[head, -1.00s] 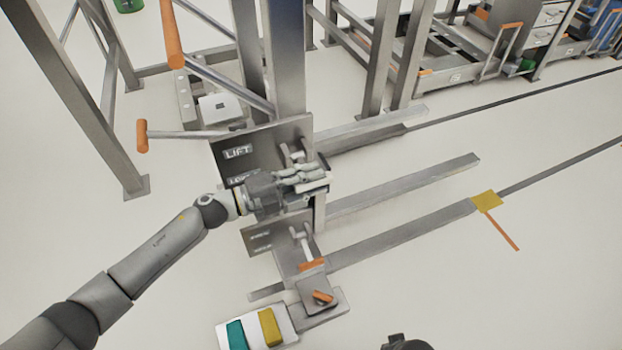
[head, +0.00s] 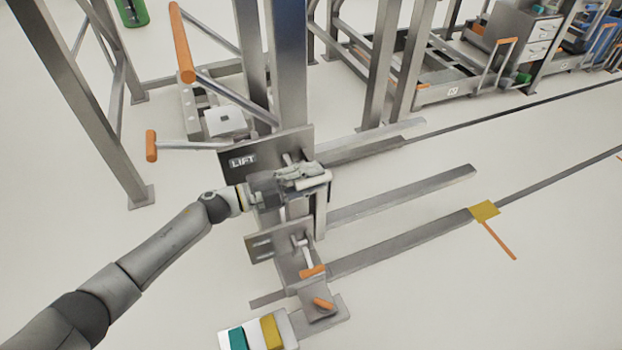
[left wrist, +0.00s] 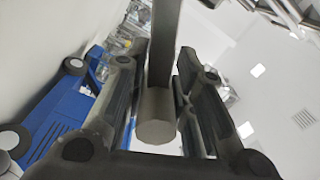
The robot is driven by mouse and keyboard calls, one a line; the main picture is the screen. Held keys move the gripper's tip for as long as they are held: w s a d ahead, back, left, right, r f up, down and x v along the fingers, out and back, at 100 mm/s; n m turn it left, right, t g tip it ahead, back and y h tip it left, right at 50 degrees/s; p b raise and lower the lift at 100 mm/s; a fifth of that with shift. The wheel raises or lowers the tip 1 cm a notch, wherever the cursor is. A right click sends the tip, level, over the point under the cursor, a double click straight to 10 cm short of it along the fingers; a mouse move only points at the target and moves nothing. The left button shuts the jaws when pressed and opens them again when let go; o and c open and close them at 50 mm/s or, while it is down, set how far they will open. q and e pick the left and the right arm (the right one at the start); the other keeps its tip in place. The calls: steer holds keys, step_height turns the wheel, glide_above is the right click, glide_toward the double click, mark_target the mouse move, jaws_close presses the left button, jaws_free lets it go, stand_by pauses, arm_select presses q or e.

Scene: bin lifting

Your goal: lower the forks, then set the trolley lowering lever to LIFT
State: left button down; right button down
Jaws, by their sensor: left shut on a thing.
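The dark upper lever plate (head: 232,158) on the trolley's mast carries a white LIFT label (head: 243,160). My left gripper (head: 305,181) is in front of this plate, below and right of the label, and hides its lower part. In the left wrist view my left gripper (left wrist: 158,95) has a finger on each side of a grey bar (left wrist: 157,128) and is shut on it. It appears to be the lever's handle; the gripper hides it in the head view. The long grey forks (head: 405,198) stretch right, low over the floor. My right gripper is out of view.
Below is a second plate (head: 262,246) with an orange-tipped lever (head: 312,271). A pedal box with green and yellow pads (head: 270,332) stands at the bottom. Orange-ended handles (head: 151,146) stick out left. The floor at right is mostly clear.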

arm_select(q)
steer(key=shift+r, duration=0.15)
steer(key=c, duration=1.4)
jaws_free()
steer(key=shift+a, duration=0.1)
steer(key=v, duration=1.2)
